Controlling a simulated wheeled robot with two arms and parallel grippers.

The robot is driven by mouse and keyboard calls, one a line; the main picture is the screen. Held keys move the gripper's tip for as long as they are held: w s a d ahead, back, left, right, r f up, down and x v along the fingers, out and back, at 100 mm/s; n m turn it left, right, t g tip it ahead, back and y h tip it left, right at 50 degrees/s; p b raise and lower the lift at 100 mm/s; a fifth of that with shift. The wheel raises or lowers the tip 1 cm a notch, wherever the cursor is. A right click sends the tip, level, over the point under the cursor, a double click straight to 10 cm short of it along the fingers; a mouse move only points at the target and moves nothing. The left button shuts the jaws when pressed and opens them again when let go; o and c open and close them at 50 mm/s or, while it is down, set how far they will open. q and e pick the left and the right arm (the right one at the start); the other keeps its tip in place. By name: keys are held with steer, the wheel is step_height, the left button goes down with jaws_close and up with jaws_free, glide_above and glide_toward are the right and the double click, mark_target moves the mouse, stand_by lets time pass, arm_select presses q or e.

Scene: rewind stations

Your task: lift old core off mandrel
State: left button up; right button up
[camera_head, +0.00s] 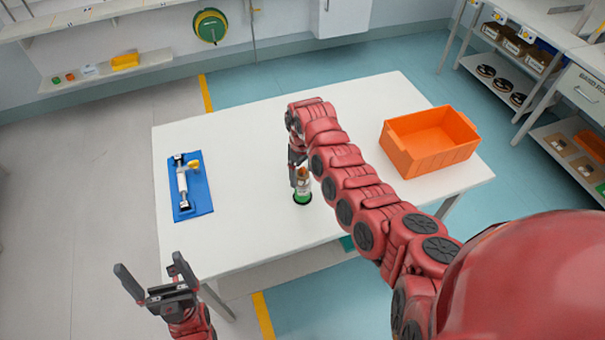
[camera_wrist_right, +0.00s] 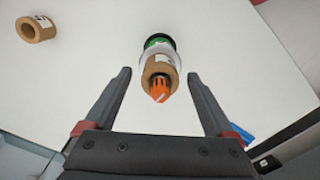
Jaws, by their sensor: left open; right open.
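The mandrel stands on the white table with a green base (camera_head: 302,198). In the right wrist view its orange tip (camera_wrist_right: 159,88) pokes out of a brown cardboard core (camera_wrist_right: 157,66), with a white part and the green base (camera_wrist_right: 160,42) beyond. My right gripper (camera_wrist_right: 158,76) is open, with one finger on each side of the core and visible gaps. In the head view my right gripper (camera_head: 298,162) is at the mandrel's top and partly hides it. My left gripper (camera_head: 150,266) is open and empty, in front of the table's near left corner.
A second brown core (camera_wrist_right: 38,29) lies apart on the table in the right wrist view. An orange bin (camera_head: 431,140) stands at the table's right. A blue mat (camera_head: 201,204) with a metal tool (camera_head: 182,184) lies at the left. Table between mat and mandrel is clear.

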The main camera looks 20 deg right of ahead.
steer(key=shift+f, duration=0.55)
steer(key=c, duration=1.4)
steer(key=shift+r, duration=0.15)
